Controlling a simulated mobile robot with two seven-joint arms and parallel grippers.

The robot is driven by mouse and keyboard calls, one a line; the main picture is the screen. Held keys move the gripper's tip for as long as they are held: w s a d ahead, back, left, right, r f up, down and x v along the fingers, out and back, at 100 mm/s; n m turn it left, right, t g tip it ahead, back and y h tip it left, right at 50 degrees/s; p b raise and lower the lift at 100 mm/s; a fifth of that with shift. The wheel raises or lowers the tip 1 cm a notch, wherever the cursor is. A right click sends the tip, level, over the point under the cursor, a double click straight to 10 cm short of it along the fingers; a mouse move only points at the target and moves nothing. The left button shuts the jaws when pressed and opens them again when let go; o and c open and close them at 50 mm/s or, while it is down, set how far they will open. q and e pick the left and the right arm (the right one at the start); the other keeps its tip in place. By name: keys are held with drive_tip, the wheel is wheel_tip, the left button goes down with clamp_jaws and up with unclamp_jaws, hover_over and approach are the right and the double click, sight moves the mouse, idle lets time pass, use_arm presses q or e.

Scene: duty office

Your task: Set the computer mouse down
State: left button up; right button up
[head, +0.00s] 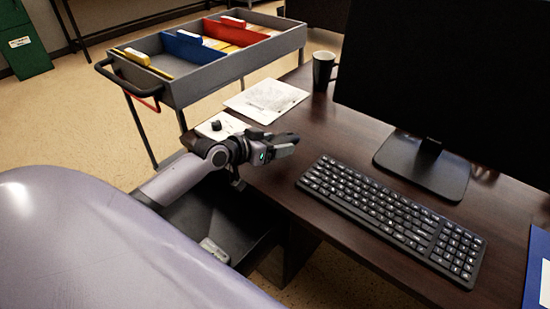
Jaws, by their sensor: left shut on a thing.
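My left gripper (284,147) is above the dark wooden desk (325,135), to the left of the keyboard and near the desk's left edge. It is shut on a small dark thing, taken to be the computer mouse (287,138). The dark gripper and dark desk make its outline hard to tell, and the fingers hide part of it. I cannot tell whether it touches the desk top. My right gripper is not in view.
A black keyboard (390,215) and a monitor (440,90) stand right of my gripper. Papers (266,100) and a dark mug (323,70) lie behind. An open drawer (240,225) is below my arm. A grey file cart (205,75) stands beyond. Bare desk lies around the gripper.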

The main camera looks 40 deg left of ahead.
sight(275, 166)
use_arm(q)
drive_tip(key=shift+f+b, duration=0.4)
drive_tip(key=shift+f, duration=1.65)
drive_tip(key=shift+f, duration=0.25)
drive_tip(key=o, duration=1.1)
drive_tip(key=shift+r, duration=0.1)
drive_tip(key=shift+c, duration=0.2)
drive_tip(key=shift+s, duration=0.1)
